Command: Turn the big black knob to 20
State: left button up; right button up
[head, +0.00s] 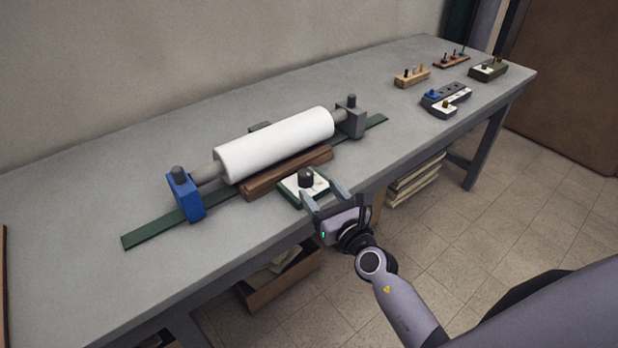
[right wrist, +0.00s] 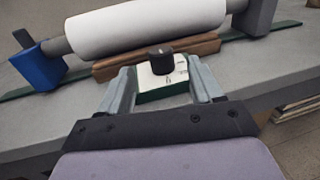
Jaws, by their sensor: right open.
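The big black knob (head: 306,177) stands on a white-topped dial box with a green base (head: 291,190), near the front edge of the table. In the right wrist view the knob (right wrist: 161,58) shows above the white dial face (right wrist: 150,80), whose marks are too small to read. My right gripper (head: 325,196) is open at the front right of the box, its fingers pointing toward the knob. In the right wrist view the gripper (right wrist: 160,84) has its fingers apart, the knob beyond and between them, not held. My left gripper is not in view.
Behind the box lie a brown wooden bar (head: 288,172) and a white roller (head: 275,145) between a blue block (head: 187,194) and a grey block (head: 351,121). Several small knob and peg boards stand at the far right, including a dark one (head: 489,70). The table between is clear.

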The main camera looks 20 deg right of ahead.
aim_at(310, 178)
jog(key=shift+w+a+b, duration=0.15)
jog(key=shift+w+b, duration=0.05)
jog(key=shift+w, duration=1.35)
jog(key=shift+w+a+b, duration=0.15)
jog(key=shift+w+b, duration=0.05)
jog(key=shift+w, duration=1.35)
jog(key=c, duration=1.1)
